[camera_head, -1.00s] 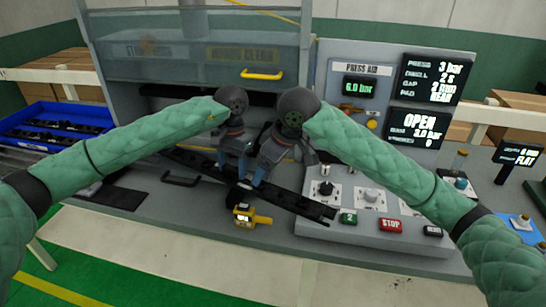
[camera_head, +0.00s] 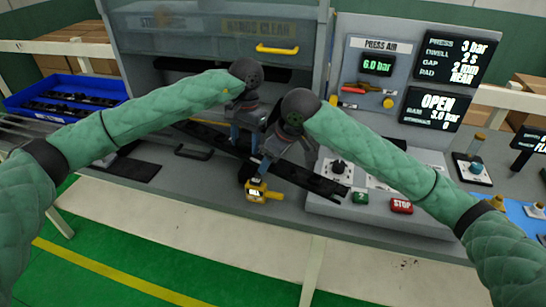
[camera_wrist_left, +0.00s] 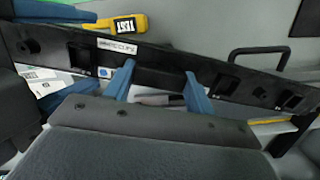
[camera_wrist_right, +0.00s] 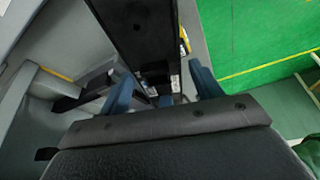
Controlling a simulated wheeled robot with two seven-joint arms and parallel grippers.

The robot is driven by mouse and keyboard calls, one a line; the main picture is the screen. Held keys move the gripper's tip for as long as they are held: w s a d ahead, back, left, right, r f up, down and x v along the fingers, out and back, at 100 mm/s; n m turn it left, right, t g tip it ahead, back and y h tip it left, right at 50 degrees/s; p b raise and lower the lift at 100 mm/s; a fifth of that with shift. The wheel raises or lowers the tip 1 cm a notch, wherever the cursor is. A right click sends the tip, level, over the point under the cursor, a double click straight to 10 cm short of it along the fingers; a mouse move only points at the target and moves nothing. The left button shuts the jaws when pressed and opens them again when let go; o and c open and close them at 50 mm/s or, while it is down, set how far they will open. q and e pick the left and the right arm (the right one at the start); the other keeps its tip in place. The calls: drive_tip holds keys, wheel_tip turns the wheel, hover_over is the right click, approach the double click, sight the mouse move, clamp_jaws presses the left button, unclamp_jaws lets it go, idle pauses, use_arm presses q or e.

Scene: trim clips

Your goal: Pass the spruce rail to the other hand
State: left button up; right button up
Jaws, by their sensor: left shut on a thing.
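The spruce rail (camera_head: 315,180) is a long black bar held slanting above the bench, from upper left to lower right. In the left wrist view the rail (camera_wrist_left: 225,85) crosses the picture and carries a white label, only partly readable. My left gripper (camera_head: 243,145) is shut on the rail near its middle. My right gripper (camera_head: 259,168) is on the rail's right-hand part. In the right wrist view the rail (camera_wrist_right: 140,30) runs between its two blue fingers, which stand apart with gaps beside it. The right fingertips are partly hidden in the head view.
A yellow tester (camera_head: 262,192) lies on the bench below the rail. A control panel with a red stop button (camera_head: 401,205) stands to the right. A blue bin (camera_head: 62,112) with dark parts is at the left. A black handle (camera_head: 193,153) stands behind.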

drive_tip(key=c, duration=0.7)
use_arm(q)
drive_tip(key=o, duration=1.3)
drive_tip(key=shift+c, duration=0.2)
use_arm(e)
drive_tip(key=shift+c, duration=0.6)
use_arm(q)
drive_tip(key=shift+r, duration=0.1)
